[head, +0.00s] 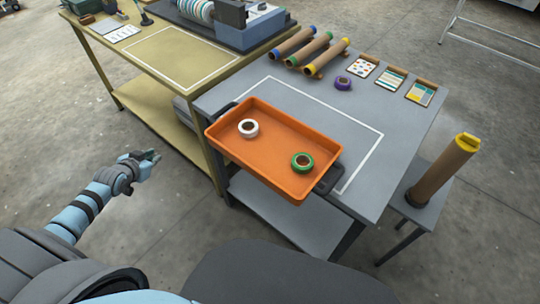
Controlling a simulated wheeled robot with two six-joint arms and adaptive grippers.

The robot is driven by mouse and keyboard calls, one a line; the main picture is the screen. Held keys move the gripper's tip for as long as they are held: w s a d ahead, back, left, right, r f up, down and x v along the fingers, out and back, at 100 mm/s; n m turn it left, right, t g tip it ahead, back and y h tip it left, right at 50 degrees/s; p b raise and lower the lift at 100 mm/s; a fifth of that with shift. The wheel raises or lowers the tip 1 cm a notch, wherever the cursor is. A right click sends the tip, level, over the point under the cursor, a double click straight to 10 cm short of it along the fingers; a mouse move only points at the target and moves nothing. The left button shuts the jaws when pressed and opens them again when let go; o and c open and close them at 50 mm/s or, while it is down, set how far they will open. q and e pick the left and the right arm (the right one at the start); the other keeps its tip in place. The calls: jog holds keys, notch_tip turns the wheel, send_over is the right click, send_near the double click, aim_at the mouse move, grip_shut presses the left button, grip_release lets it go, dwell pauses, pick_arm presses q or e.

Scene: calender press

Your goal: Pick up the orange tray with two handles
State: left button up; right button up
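The orange tray (238,155) sits on the grey table, at a slant near its front left edge. A white tape roll (248,120) and a green tape roll (302,153) lie inside it. One dark handle (328,179) shows at the tray's right end; the other handle (222,110) shows partly at the left end. My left gripper (152,157) is off to the left of the tray, over the floor, apart from it and empty. Its fingers look spread, though small. My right gripper is not in view.
The grey table (412,128) also bears cardboard tubes (312,49), a purple tape roll (342,83) and pattern cards (391,79). An olive table (135,60) with a press (240,22) adjoins it at the left. A tall yellow-capped tube (442,172) stands on a low stand at the right.

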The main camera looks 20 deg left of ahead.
pick_arm(q)
jog(key=w+d+r+m+t+h+b, duration=0.1)
jog(key=w+d+r+t+h+b, duration=0.1)
jog(key=w+d+r, duration=0.35)
jog(key=m+h+b, duration=0.1)
jog(key=m+h, duration=0.2)
jog(key=h, duration=0.2)
send_near(229, 114)
jog(key=b+x, duration=0.1)
jog(key=x, duration=0.3)
jog(key=shift+w+f+b, duration=0.15)
jog(key=shift+w+b, duration=0.2)
jog(key=shift+w, duration=0.05)
jog(key=b+x, duration=0.1)
jog(key=x, duration=0.4)
jog(key=shift+d+f, duration=0.1)
jog(key=shift+w+d+f, duration=0.1)
jog(key=shift+w+f, duration=0.1)
jog(key=shift+w, duration=0.2)
jog(key=shift+s+r, duration=0.1)
grip_shut()
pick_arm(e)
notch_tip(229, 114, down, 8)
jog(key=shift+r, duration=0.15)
